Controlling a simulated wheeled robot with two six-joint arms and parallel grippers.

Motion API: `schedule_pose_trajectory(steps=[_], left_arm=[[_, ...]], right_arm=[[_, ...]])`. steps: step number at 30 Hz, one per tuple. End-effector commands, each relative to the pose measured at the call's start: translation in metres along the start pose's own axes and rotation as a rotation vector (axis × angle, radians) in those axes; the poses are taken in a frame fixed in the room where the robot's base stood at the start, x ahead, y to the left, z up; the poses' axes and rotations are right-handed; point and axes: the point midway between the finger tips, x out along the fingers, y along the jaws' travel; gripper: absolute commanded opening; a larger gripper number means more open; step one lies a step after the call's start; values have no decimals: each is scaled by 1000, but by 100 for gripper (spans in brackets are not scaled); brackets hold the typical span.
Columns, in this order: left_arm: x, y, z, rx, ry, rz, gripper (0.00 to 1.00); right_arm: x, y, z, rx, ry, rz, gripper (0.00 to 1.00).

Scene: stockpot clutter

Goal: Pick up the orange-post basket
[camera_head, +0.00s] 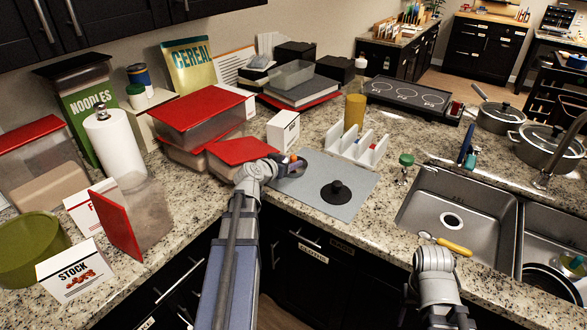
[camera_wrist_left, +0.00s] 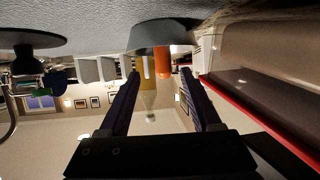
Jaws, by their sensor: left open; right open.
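The orange-post basket (camera_head: 291,169) is a small round grey metal dish on the grey mat, partly behind my left gripper in the head view. In the left wrist view, which is upside down, the grey basket (camera_wrist_left: 163,37) shows with its orange post (camera_wrist_left: 163,62) and a pale post beside it. My left gripper (camera_head: 284,162) is at the basket's left side. Its fingers (camera_wrist_left: 160,77) are open and empty, with the posts seen between them; I cannot tell whether they touch. A link of my right arm shows at the lower right; its gripper is out of sight.
A black knobbed disc (camera_head: 336,192) lies on the grey mat (camera_head: 300,199). Red-lidded containers (camera_head: 241,151) stand close left of my left gripper. A small white box (camera_head: 283,130) and white rack (camera_head: 358,146) stand behind. The sink (camera_head: 458,210) is right.

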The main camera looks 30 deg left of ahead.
Motion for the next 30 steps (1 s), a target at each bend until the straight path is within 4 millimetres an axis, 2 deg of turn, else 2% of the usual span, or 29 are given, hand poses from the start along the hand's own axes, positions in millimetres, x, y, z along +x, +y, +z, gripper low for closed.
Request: schedule_pose_trajectory(steps=[1, 7, 16, 30], left_arm=[[10, -3, 2, 1, 0, 1, 64], [39, -6, 2, 0, 1, 3, 64], [43, -5, 0, 0, 1, 1, 63], [43, -5, 0, 0, 1, 1, 10]], right_arm=[[5, 0, 0, 0, 0, 0, 60], [17, -2, -1, 0, 0, 0, 60], [16, -2, -1, 0, 0, 0, 60], [16, -2, -1, 0, 0, 0, 60]])
